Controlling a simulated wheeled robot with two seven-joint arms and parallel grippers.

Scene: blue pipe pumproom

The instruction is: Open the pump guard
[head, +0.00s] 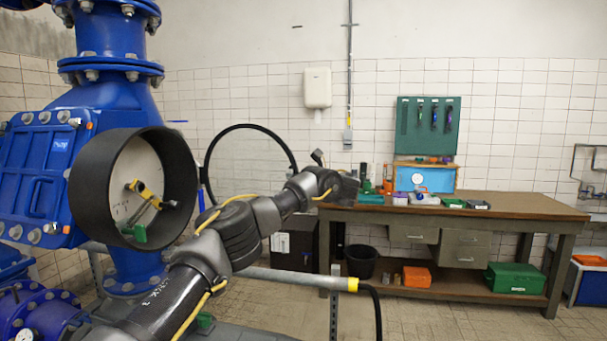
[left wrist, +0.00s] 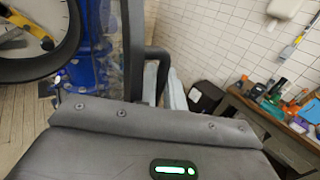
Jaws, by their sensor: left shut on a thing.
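The pump guard (head: 248,165) is a clear round cover with a black rim. In the head view it stands swung out to the right of the black round housing (head: 85,190), whose pale face with yellow and green parts is uncovered. In the left wrist view the guard's clear panel (left wrist: 126,45) is seen nearly edge-on. A dark bar-like handle (left wrist: 157,52) stands beside it. My left gripper (head: 335,183) is right of the guard, its arm crossing in front of the lower rim. It is shut on the handle; the contact is partly hidden. My right gripper is not in view.
Large blue pipes (head: 110,80) stand at the left. A wooden workbench (head: 500,206) with tools and boxes is behind my left gripper to the right. A grey rail (head: 300,279) with a yellow end crosses low in front. The floor at the lower right is clear.

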